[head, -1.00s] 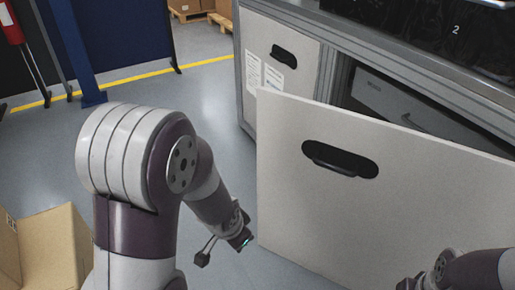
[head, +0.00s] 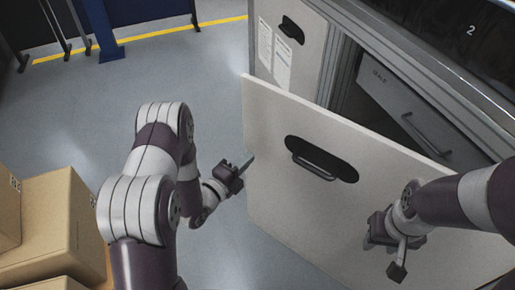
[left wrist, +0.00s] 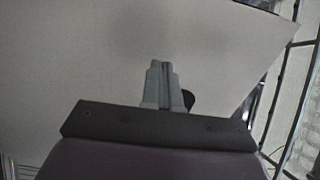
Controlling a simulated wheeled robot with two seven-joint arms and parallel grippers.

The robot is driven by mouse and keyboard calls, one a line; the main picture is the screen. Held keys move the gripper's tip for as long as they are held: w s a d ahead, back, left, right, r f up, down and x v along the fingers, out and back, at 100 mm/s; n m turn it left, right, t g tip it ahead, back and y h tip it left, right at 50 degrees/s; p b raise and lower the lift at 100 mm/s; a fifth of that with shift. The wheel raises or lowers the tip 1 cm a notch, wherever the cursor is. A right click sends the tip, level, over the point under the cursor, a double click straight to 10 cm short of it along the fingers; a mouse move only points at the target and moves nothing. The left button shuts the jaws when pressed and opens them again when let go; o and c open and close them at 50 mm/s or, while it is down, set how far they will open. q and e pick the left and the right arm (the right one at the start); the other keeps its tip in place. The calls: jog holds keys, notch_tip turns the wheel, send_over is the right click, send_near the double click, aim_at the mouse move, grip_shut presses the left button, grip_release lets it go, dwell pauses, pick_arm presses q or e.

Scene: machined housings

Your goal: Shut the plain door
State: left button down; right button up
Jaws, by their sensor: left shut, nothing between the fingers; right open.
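The plain door (head: 310,215) is a pale panel with a dark recessed handle (head: 320,160) and no labels. It stands open, swung out from the cabinet. My left gripper (head: 247,161) is shut and empty at the door's free left edge; I cannot tell whether it touches. In the left wrist view the shut fingers (left wrist: 163,78) point at the pale door face (left wrist: 90,60), which fills most of the picture. My right gripper (head: 376,232) is in front of the door's right part, open, its fingers hard to make out.
A second door (head: 289,65) with paper labels is shut at the cabinet's left. Inside the opening is a grey drawer (head: 405,105) with a bar handle. Cardboard boxes (head: 60,215) stand at the lower left. The floor (head: 180,80) beyond my left arm is clear.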

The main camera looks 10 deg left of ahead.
aim_at(264, 142)
pick_arm(q)
jog(key=shift+x, duration=2.8)
pick_arm(e)
jog(key=shift+f, duration=0.3)
pick_arm(q)
jog(key=shift+w+b, duration=0.1)
jog(key=shift+b, duration=0.2)
pick_arm(e)
jog(key=shift+f, duration=0.1)
